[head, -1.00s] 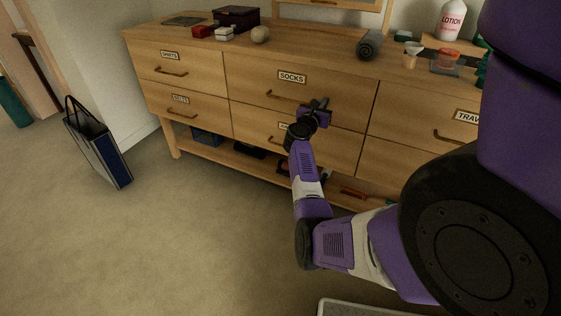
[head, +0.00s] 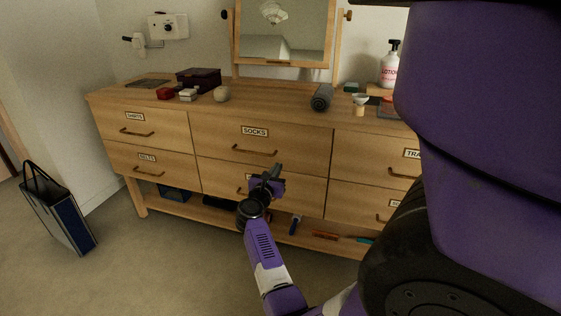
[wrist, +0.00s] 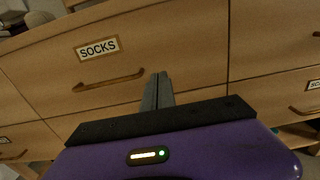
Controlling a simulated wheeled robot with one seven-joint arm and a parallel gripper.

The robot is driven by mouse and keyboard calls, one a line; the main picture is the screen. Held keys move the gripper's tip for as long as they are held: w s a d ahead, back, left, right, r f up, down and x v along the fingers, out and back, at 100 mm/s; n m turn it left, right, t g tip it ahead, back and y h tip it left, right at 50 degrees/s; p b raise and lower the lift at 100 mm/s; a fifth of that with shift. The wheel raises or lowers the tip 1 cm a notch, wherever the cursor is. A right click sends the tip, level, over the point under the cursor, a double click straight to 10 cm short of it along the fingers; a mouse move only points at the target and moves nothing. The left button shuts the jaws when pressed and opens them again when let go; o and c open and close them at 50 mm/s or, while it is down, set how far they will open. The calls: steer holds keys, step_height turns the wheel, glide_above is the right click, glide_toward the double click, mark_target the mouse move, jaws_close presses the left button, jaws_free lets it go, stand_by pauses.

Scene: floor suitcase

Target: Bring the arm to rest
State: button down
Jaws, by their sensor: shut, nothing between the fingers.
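My gripper (head: 272,172) is in front of the wooden dresser (head: 314,140), near the border between the SOCKS drawer (head: 215,133) and the drawer below it. In the wrist view its fingers (wrist: 158,92) are together with nothing between them. The SOCKS drawer also shows in the wrist view (wrist: 185,50), shut, with its handle (wrist: 108,80) left of the fingers. The gripper looks apart from the handle, though the exact gap to the drawer front is hard to tell. My arm hides part of the lower middle drawer and its label.
On the dresser top are a dark box (head: 199,79), a round beige item (head: 221,94), a grey roll (head: 321,97), a lotion bottle (head: 390,66) and a mirror (head: 285,32). A blue bag (head: 60,215) stands on the floor at left. Carpet before the dresser is clear.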

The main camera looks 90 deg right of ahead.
steer(key=shift+v, duration=1.05)
